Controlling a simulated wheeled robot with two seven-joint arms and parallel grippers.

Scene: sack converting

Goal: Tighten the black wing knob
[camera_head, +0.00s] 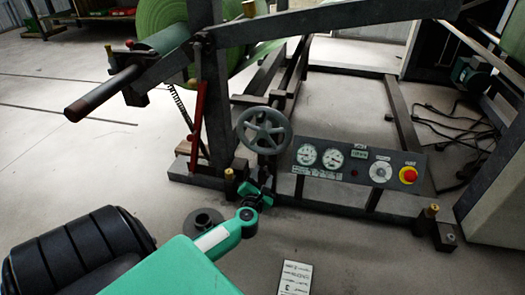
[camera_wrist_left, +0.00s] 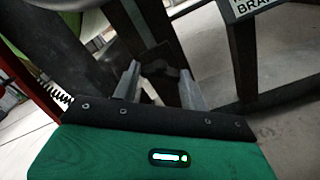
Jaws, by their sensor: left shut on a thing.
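The black wing knob (camera_wrist_left: 160,68) shows in the left wrist view between the two grey fingers, in front of a dark frame post. My left gripper (camera_wrist_left: 160,88) is shut on it, one finger on each side. In the head view my left gripper (camera_head: 266,190) is small and dark, low on the machine frame below the grey handwheel. The knob cannot be made out clearly there. My right gripper is not in view.
The handwheel (camera_head: 265,130) stands just above my gripper, and a gauge panel (camera_head: 358,165) with a red stop button (camera_head: 408,174) is to the right. A red lever (camera_head: 198,125) and the dark frame post (camera_head: 215,100) are to the left. A printed card (camera_head: 295,278) lies on open floor in front.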

